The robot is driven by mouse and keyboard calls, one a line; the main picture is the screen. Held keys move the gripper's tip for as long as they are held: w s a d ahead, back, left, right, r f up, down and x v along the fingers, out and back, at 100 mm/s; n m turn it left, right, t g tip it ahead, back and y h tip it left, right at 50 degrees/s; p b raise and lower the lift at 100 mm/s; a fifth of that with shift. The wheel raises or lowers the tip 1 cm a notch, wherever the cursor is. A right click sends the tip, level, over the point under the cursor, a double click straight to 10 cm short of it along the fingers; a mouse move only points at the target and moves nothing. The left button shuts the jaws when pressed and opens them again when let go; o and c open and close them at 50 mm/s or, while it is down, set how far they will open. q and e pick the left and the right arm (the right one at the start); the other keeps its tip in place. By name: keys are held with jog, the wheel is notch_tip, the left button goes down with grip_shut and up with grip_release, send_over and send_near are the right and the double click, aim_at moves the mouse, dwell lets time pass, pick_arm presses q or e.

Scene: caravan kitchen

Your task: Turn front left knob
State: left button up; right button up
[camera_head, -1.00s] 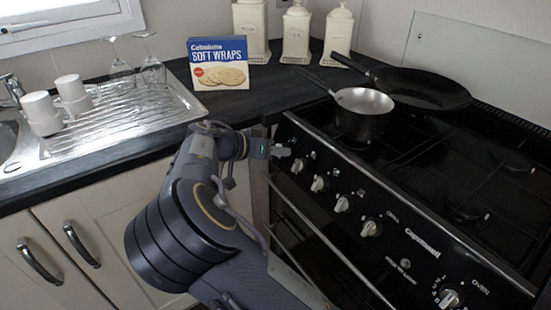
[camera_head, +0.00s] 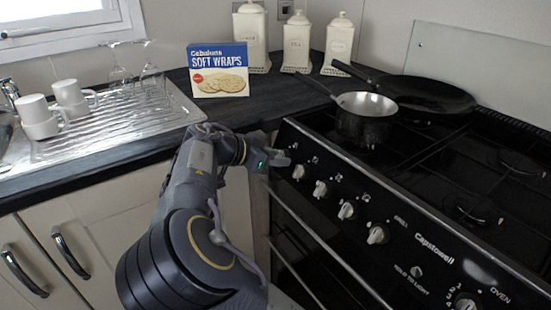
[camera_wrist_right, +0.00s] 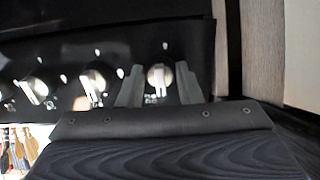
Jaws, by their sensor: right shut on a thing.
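The stove's front panel carries a row of silver knobs. The leftmost knob (camera_head: 298,172) is at the panel's left end, right by my right gripper (camera_head: 284,160). In the right wrist view this knob (camera_wrist_right: 158,76) sits between the two fingers of my right gripper (camera_wrist_right: 160,85), which is shut on it. The fingers lie on either side of the round knob. In the head view the fingertips are small and the contact is hard to see. The neighbouring knob (camera_head: 320,189) stands clear to the right; it also shows in the wrist view (camera_wrist_right: 95,85). My left gripper is not in view.
A saucepan (camera_head: 365,128) and a frying pan (camera_head: 428,94) stand on the black hob (camera_head: 432,150), above the panel. A wraps box (camera_head: 219,85) and white canisters (camera_head: 297,45) are on the counter. Cups and glasses stand on the drainer (camera_head: 105,125) at left.

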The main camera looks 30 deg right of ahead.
jog(key=shift+f, duration=0.1)
jog(key=o, duration=0.9)
jog(key=shift+o, duration=0.2)
jog(key=p+v, duration=0.1)
jog(key=v, duration=0.6)
jog(key=shift+a+r+p, duration=0.2)
jog(key=shift+a+p, duration=0.15)
jog(key=shift+p, duration=0.05)
